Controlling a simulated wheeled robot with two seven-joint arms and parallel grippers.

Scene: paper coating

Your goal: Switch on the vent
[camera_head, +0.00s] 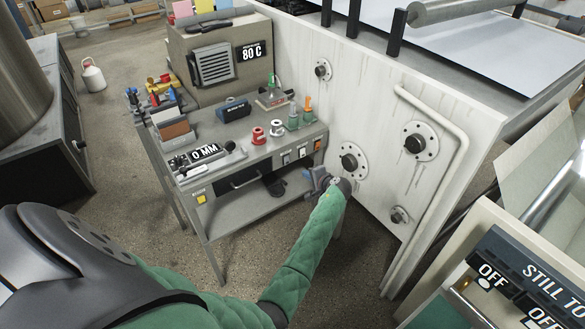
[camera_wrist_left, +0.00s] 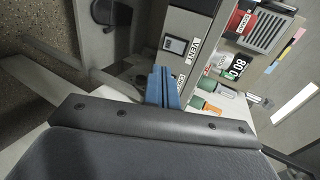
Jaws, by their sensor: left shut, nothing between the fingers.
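A small white switch plate with a dark rocker (camera_wrist_left: 174,45) sits on the bench front beside a label that reads like VENT (camera_wrist_left: 195,50). In the head view a row of small switches (camera_head: 287,158) runs along the bench front; their labels are too small to read there. My left gripper (camera_head: 319,180) is shut and empty, just below and in front of the right end of this row. Its blue fingers (camera_wrist_left: 163,86) point at the panel in the wrist view and partly cover a second label. I see no contact with a switch. My right gripper is not in view.
A box with a grille (camera_head: 214,64) and an 80 C display stands at the back of the bench (camera_head: 254,137). Spools and bottles are on the benchtop. A white machine wall with black knobs (camera_head: 350,160) stands close on the right. A control box (camera_head: 515,275) is at lower right.

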